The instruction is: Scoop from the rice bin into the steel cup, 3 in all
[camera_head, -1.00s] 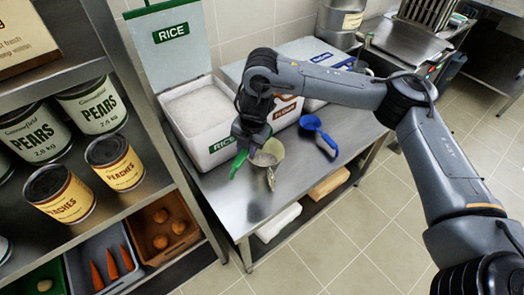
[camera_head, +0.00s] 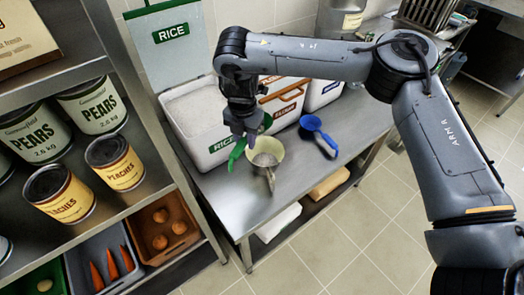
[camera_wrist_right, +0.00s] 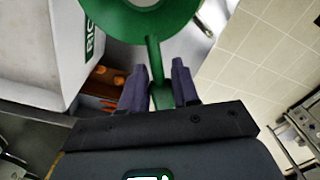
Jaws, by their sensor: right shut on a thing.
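The white rice bin (camera_head: 215,150) stands open at the back left of the steel table, with white rice (camera_head: 192,104) inside. My right gripper (camera_head: 245,140) is beside the bin's front right corner, shut on the handle of a green scoop (camera_head: 237,153). In the right wrist view the scoop (camera_wrist_right: 152,45) shows its handle between the fingers and its round rim at the top. How much it holds is unclear. The steel cup (camera_head: 268,151) stands on the table just right of and below the gripper, its handle towards the front. Its inside looks greyish and speckled. My left gripper is out of view.
A second bin with an orange-brown label (camera_head: 284,92) stands right of the rice bin, partly behind my arm. A blue scoop (camera_head: 319,133) lies on the table to the right. A shelf with cans (camera_head: 115,161) borders the left. The table's front (camera_head: 247,215) is clear.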

